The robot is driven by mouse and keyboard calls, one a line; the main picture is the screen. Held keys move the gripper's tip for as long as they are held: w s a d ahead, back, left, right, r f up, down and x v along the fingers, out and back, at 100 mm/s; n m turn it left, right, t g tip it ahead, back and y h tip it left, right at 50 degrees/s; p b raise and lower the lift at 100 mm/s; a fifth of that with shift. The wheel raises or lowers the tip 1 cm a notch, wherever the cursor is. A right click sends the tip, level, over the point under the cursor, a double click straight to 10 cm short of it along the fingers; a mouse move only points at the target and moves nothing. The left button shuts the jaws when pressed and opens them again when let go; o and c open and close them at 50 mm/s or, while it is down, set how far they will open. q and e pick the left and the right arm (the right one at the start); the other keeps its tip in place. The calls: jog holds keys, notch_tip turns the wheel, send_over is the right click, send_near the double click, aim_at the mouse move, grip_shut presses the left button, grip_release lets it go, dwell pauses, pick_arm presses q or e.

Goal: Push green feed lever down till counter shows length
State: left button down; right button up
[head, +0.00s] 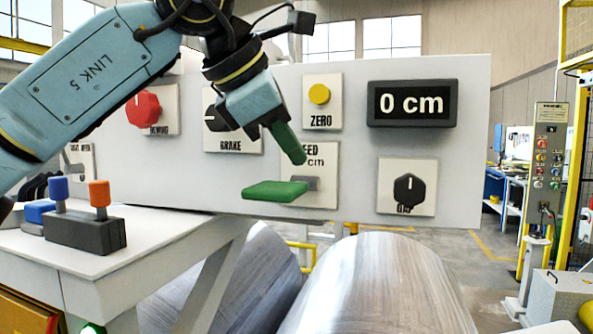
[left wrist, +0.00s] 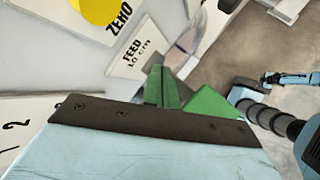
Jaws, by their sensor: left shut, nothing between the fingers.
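The green feed lever (head: 275,191) is a flat paddle on a grey mount below the FEED label. It sticks out from the panel and looks about level. My left gripper (head: 303,160) has green fingers, shut and empty, pointing down just above the lever; I cannot tell whether they touch it. In the left wrist view the shut fingers (left wrist: 163,88) stand beside a green surface, apparently the lever (left wrist: 210,105), partly hidden by the gripper body. The counter (head: 412,104) reads 0 cm. My right gripper is not clearly seen.
The panel (head: 460,160) also carries a yellow ZERO button (head: 319,94), a red knob (head: 143,109), a BRAKE knob partly behind my gripper and a black knob (head: 409,190). Metal rollers (head: 375,290) lie below. A dark block (head: 85,232) with blue and orange levers stands at the left.

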pick_arm(q)
notch_tip(320, 180, up, 5)
jog(key=p, duration=0.5)
jog(key=shift+w, duration=0.15)
dwell(0.5)
